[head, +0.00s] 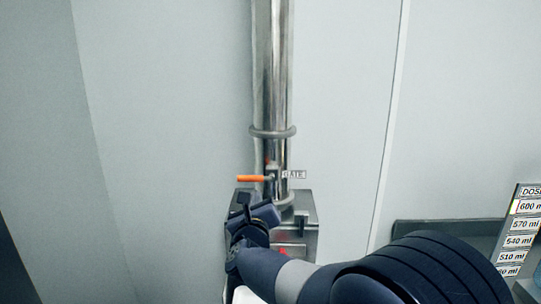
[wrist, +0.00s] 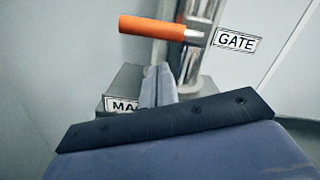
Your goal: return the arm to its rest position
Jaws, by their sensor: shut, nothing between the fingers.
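My gripper (head: 244,203) shows in the head view in front of the grey machine box, below the orange handle. In the wrist view my gripper (wrist: 157,74) has its blue fingers together with nothing between them. The fingertips point toward the pipe and lie below the orange handle (wrist: 152,28), apparently apart from it. My arm comes in from the lower right of the head view, bent toward the box.
The orange handle (head: 250,178) sticks out left from the steel pipe (head: 272,75), beside a GATE label (head: 293,174). The grey box (head: 303,205) stands below. A dose chart (head: 520,228) stands at the right by a grey counter (head: 440,226). Open space lies left of the pipe.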

